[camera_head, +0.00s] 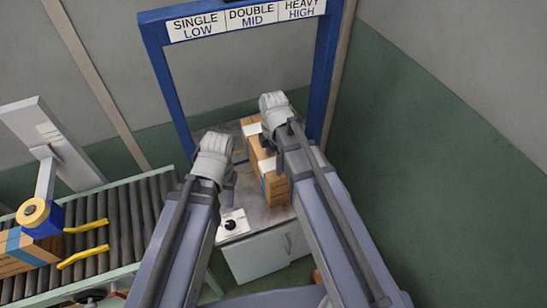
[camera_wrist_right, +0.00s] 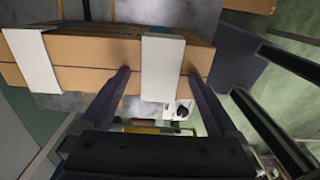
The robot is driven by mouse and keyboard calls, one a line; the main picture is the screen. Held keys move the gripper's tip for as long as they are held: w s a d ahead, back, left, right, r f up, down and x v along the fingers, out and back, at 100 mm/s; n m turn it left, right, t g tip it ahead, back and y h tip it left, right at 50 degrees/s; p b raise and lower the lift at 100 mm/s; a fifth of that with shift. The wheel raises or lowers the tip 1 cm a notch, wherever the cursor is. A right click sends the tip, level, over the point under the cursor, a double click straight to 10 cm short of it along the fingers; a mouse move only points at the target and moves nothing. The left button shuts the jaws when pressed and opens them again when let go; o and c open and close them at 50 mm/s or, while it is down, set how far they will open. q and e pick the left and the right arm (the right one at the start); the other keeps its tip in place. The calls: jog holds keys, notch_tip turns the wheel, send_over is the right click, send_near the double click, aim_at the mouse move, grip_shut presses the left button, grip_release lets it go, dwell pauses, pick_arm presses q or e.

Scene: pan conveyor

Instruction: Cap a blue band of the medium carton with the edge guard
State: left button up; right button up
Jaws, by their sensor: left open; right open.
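A tan carton (camera_head: 274,188) stands on the grey table under the blue frame, partly hidden by my right arm. In the right wrist view the carton (camera_wrist_right: 95,50) carries two white folded pieces over its edge, one at left (camera_wrist_right: 32,60) and one at middle (camera_wrist_right: 162,68); they look like edge guards. My right gripper (camera_wrist_right: 158,73) is open, its fingers either side of the middle piece; contact cannot be told. My left gripper (camera_head: 230,183) is open above the table, left of the carton. A carton with a blue band (camera_head: 14,244) sits on the conveyor at far left.
The roller conveyor (camera_head: 125,215) has yellow bars (camera_head: 84,257) and a yellow-and-blue roll device (camera_head: 40,215) by the banded carton. The blue frame (camera_head: 163,75) encloses the table (camera_head: 266,212). A white plate with a black knob (camera_head: 232,224) lies at its front left.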

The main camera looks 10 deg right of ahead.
aim_at(273, 164)
notch_tip(273, 164, up, 8)
jog(key=p, duration=0.7)
jog(key=shift+p, duration=0.4)
jog(key=shift+f, duration=0.15)
jog(key=s+a+f+m+b, duration=0.1)
jog(key=s+a+m+b, duration=0.1)
jog(key=s+m, duration=0.4)
jog(key=s+a+f+m+h+b, duration=0.1)
jog(key=s+a+f+m+b, duration=0.1)
jog(key=s+m, duration=0.4)
jog(key=shift+a+f+m, duration=0.3)
jog(key=shift+a+m, duration=0.25)
jog(key=shift+m, duration=1.65)
